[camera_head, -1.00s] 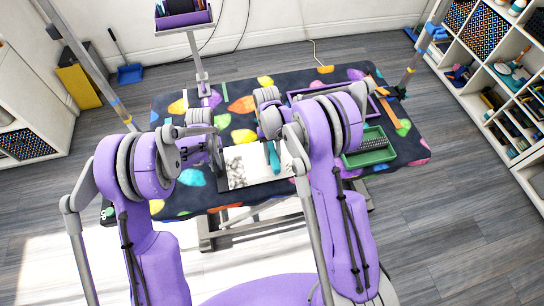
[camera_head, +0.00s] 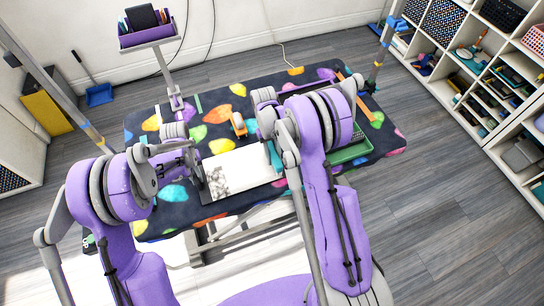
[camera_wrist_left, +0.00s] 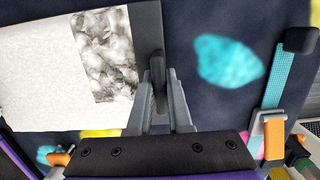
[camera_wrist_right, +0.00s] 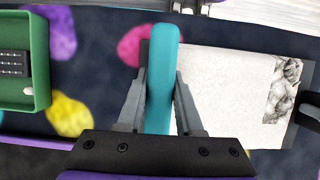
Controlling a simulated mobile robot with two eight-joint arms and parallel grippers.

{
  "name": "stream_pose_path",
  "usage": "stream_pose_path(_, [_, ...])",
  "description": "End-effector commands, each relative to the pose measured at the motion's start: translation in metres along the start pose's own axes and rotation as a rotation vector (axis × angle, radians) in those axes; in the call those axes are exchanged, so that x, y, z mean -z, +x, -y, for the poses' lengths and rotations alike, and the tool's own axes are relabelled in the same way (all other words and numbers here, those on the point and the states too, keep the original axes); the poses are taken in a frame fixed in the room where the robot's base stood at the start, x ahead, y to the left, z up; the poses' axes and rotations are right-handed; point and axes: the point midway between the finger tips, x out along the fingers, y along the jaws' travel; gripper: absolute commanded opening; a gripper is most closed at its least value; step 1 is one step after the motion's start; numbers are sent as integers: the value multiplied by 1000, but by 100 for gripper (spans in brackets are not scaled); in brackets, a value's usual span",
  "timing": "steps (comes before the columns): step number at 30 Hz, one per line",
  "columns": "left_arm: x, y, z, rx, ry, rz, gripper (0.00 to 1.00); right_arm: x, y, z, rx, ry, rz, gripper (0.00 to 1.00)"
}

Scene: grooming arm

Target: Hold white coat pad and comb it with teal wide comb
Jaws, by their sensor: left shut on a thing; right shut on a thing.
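The white coat pad (camera_head: 245,172) lies on the patterned table, with a mottled grey patch at its left end. The patch also shows in the left wrist view (camera_wrist_left: 105,55). My left gripper (camera_wrist_left: 158,85) is shut on the dark edge piece of the pad, beside the grey patch. My right gripper (camera_wrist_right: 160,95) is shut on the teal wide comb (camera_wrist_right: 163,75), at the pad's opposite, white end. The comb also shows in the head view (camera_head: 274,155). Its teeth are hidden, so I cannot tell whether they touch the pad.
A green tray (camera_head: 350,154) stands right of the pad, partly behind my right arm; a dark brush-like thing (camera_wrist_right: 13,64) lies in it. A purple bin (camera_head: 147,36) is on a stand at the back left. Shelves line the right.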

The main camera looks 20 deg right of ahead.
Motion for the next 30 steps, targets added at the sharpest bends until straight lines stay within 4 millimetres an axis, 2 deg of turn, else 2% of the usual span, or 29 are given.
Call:
stream_pose_path(19, [0, 0, 0, 1, 0, 0, 0, -28, -67, 0, 1, -1, 1, 0])
stream_pose_path(30, [0, 0, 0, 0, 0, -1, 0, -31, -73, 0, 1, -1, 1, 0])
